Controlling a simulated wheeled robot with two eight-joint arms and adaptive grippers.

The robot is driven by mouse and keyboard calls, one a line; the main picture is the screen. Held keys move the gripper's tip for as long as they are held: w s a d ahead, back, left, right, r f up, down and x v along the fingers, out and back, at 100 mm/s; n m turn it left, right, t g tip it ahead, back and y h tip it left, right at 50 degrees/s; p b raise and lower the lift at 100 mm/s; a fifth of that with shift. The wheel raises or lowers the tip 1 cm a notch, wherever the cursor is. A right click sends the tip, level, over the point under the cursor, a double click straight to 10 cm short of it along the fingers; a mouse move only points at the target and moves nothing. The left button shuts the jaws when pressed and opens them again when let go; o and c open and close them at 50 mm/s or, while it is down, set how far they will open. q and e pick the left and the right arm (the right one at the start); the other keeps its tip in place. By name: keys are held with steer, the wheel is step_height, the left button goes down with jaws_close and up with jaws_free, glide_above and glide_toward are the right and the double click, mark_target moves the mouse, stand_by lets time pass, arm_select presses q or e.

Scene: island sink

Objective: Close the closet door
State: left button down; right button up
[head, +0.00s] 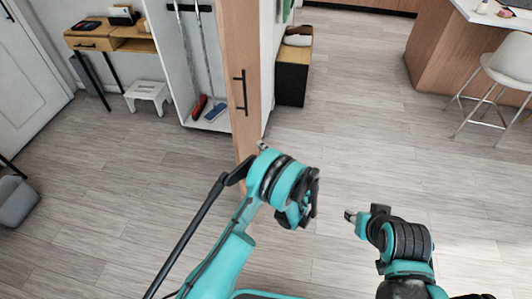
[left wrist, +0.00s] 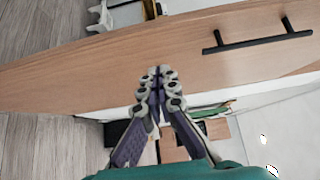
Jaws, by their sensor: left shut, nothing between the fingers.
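The closet door (head: 238,62) is a tall wooden panel with a black bar handle (head: 241,92). It stands open, swung out from the white closet (head: 183,50), whose inside shows to its left. In the left wrist view the door (left wrist: 110,75) crosses the picture sideways, with its handle (left wrist: 257,41) at upper right. My left gripper (head: 262,147) is beside the lower part of the door, below the handle in the head view. Its fingertips (left wrist: 160,72) are together and empty, in front of the door's surface; I cannot tell if they touch it. My right gripper (head: 350,216) is over bare floor; its jaw state is unclear.
Brooms (head: 203,60) stand inside the closet. A white step stool (head: 148,95) and a wooden desk (head: 110,38) are to the left. A black and wood cabinet (head: 292,75) stands behind the door. A stool (head: 508,70) and island (head: 450,50) are at right. The middle floor is clear.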

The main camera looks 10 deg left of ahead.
mark_target(238, 133)
arm_select(q)
steer(key=w+a, duration=0.1)
steer(key=a, duration=0.1)
steer(key=w+a+b, duration=0.1)
steer(key=a, duration=0.1)
steer(key=w+a+b, duration=0.1)
steer(key=a, duration=0.1)
steer(key=shift+a, duration=0.8)
steer(key=shift+a, duration=0.1)
